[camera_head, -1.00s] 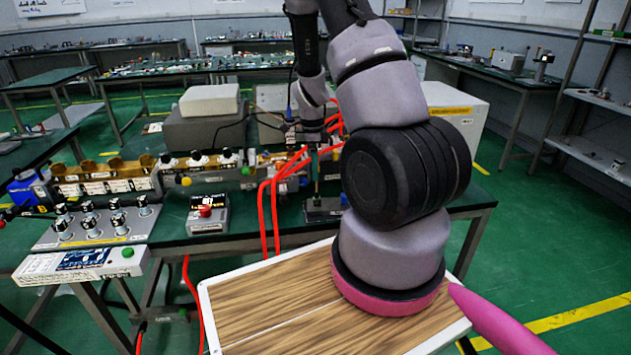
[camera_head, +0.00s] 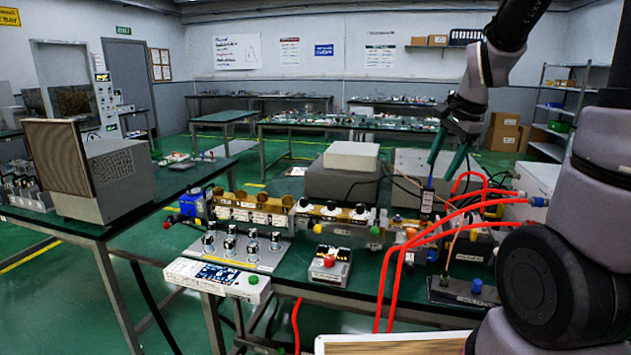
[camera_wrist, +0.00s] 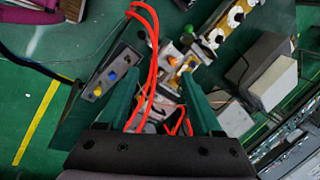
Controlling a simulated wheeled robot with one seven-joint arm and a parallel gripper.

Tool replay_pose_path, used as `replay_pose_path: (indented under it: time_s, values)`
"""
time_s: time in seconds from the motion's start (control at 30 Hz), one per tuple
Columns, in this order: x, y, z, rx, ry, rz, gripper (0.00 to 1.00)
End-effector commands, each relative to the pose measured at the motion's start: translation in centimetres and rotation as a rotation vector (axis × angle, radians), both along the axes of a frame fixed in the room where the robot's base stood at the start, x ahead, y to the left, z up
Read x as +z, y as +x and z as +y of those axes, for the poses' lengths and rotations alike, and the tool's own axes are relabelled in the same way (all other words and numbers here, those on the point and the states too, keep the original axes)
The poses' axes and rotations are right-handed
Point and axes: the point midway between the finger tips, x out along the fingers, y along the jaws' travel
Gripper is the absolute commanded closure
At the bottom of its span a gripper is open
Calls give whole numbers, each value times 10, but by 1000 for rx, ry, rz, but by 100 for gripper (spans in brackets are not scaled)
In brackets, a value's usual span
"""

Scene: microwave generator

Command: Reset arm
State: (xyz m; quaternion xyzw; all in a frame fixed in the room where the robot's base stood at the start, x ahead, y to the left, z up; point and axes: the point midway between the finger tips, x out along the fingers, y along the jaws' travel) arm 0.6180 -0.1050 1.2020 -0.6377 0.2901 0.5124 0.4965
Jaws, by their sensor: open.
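My gripper (camera_head: 447,163) is at the upper right of the head view, above the bench with the microwave apparatus. Its two green fingers point down and are spread apart. In the wrist view the fingers (camera_wrist: 162,103) also stand wide apart, with nothing held between them.
A knob panel (camera_head: 232,250) and a small box with a red button (camera_head: 330,264) sit at the bench front. A grey box (camera_head: 343,176) with a white one on top stands behind. A large grey unit (camera_head: 110,175) stands on the left table. Green floor is open at left.

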Motion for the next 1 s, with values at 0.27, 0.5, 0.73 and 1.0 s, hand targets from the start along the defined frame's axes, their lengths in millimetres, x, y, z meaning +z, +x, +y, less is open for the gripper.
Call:
replay_pose_path:
  time_s: [0.27, 0.5, 0.73, 1.0]
  values:
    - [84, -73, 28, 385, -126, -229, 34]
    - [118, -130, 43, 641, -274, -369, 34]
    - [125, -150, 47, 730, -337, -412, 34]
    - [125, -150, 48, 733, -338, -413, 34]
